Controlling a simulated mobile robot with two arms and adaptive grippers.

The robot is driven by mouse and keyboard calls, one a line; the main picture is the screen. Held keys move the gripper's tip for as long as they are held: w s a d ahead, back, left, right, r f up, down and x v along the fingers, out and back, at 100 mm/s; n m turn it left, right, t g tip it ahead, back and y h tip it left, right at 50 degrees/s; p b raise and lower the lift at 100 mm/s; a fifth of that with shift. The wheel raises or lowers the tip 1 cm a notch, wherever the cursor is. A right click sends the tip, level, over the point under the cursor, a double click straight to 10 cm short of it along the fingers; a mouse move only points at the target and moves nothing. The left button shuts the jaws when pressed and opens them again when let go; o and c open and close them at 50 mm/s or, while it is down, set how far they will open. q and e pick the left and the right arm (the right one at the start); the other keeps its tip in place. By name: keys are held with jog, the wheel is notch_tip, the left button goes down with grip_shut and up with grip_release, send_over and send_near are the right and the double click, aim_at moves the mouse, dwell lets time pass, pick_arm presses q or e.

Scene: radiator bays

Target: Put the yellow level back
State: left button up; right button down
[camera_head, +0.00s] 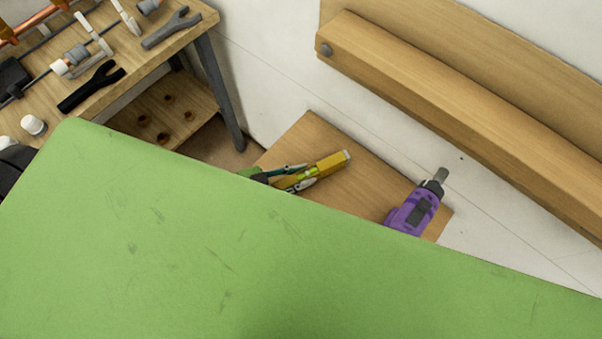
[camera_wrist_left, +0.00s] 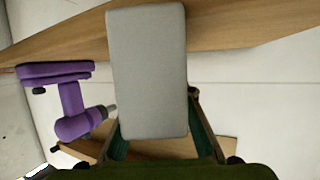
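The yellow level (camera_head: 329,166) has a grey end cap and shows in the head view over a wooden board. My left gripper (camera_head: 296,177) has its teal fingers on either side of the level and is shut on it. In the left wrist view the level's grey end (camera_wrist_left: 147,70) is large and close, with the fingers (camera_wrist_left: 160,145) at both sides of its lower part. Part of the level is hidden behind the green surface and the gripper. My right gripper is in neither view.
A purple drill (camera_head: 412,210) is over the right part of the wooden board (camera_head: 365,191). A thick wooden beam (camera_head: 470,120) runs along the wall. A workbench (camera_head: 120,62) with several tools and pipes stands at upper left. Green fills the lower head view, hiding things behind.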

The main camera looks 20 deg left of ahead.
pick_arm(q)
jog(key=shift+o, duration=1.3)
jog(key=shift+s+a+r, duration=0.1)
jog(key=shift+s+a, duration=0.25)
jog(key=shift+s, duration=0.05)
jog(key=v, duration=1.1)
jog(key=shift+r, duration=0.2)
